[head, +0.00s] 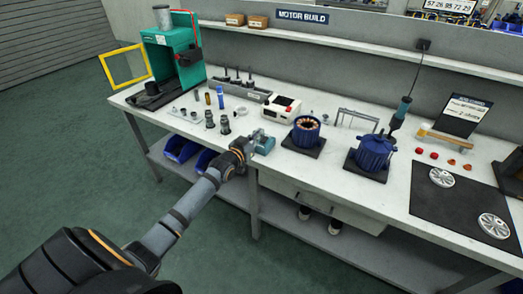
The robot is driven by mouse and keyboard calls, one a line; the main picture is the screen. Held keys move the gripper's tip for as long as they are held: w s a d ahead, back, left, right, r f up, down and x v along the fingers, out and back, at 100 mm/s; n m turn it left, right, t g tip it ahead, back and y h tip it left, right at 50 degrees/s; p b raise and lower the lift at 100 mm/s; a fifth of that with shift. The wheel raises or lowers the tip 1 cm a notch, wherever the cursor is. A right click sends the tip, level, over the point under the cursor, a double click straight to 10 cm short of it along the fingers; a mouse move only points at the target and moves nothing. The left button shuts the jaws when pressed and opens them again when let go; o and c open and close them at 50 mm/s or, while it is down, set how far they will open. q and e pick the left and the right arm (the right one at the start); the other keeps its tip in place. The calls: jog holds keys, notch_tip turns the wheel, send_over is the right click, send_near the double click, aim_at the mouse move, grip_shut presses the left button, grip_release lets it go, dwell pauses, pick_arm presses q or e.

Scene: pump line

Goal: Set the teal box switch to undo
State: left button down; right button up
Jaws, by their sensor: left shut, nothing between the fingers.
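A small teal box (264,144) sits near the front edge of the workbench, right at the tip of my left gripper. Its switch is too small and too covered to make out, so its setting cannot be read. My left gripper (246,145) is shut and empty, at the left side of the box and hiding part of it. Whether it touches the box cannot be told. My right gripper is not in view.
A teal press (158,52) with a yellow-framed guard (146,66) stands at the back left. Several metal parts stand left of the gripper. A white box (281,109), a blue stator (305,131) and a blue motor (373,153) stand to the right. A black mat (455,205) lies far right.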

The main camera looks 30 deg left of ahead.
aim_at(262, 144)
pick_arm(q)
jog(key=shift+w+f+b, duration=0.2)
jog(key=shift+w+b, duration=0.15)
jog(key=shift+w, duration=0.2)
jog(key=shift+w+f+b, duration=0.15)
jog(key=shift+w+b, duration=0.15)
jog(key=shift+w, duration=0.25)
jog(key=shift+w+f+b, duration=0.2)
jog(key=shift+f+b, duration=0.65)
jog(key=shift+f, duration=0.8)
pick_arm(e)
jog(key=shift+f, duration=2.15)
